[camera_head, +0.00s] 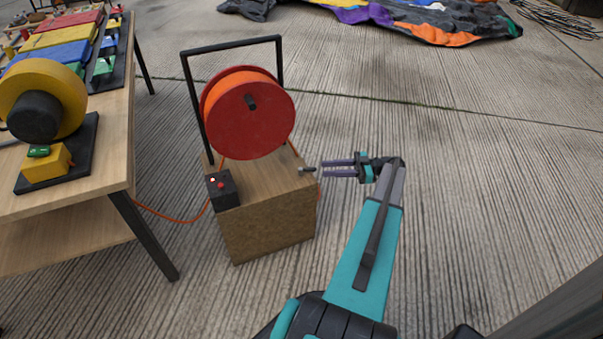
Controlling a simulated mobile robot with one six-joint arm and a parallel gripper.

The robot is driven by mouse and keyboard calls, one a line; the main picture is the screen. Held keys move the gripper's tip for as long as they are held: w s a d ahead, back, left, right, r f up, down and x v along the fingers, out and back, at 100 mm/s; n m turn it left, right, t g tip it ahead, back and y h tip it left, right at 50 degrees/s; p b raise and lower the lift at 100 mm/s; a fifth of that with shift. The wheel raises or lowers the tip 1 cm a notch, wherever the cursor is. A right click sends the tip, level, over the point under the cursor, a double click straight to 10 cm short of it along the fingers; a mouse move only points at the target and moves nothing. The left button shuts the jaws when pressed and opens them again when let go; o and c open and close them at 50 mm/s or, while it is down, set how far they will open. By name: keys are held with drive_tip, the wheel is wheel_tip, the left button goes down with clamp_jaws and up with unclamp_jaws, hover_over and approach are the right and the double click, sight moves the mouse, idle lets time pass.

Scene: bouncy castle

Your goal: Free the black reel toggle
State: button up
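The red cable reel (240,128) with orange cable hangs in a black frame (234,46) on a wooden box (270,228). A short black stub (251,101) stands out at the reel's hub. A small black box (223,190) with red spots sits at the box's front left corner. A small dark grey knob-like piece (307,169) shows at the box's right edge; I cannot tell whether it is the toggle. My gripper (322,169) points left at this piece, its purple fingers apart with a narrow gap. The tips are at or close to the piece; I cannot tell whether they touch.
A wooden table (105,165) stands at left, with a yellow blower-like machine (45,97) and coloured blocks. An orange cable (170,217) runs from the table side to the wooden box. A colourful deflated sheet (400,18) lies at the back. The concrete floor at right is clear.

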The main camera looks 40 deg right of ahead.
sight(303, 170)
drive_tip(key=shift+a+f+b, duration=0.1)
drive_tip(key=shift+f+b, duration=0.05)
drive_tip(key=shift+b, duration=0.15)
drive_tip(key=b+x, duration=0.2)
drive_tip(key=x, duration=0.9)
drive_tip(key=shift+w, duration=0.15)
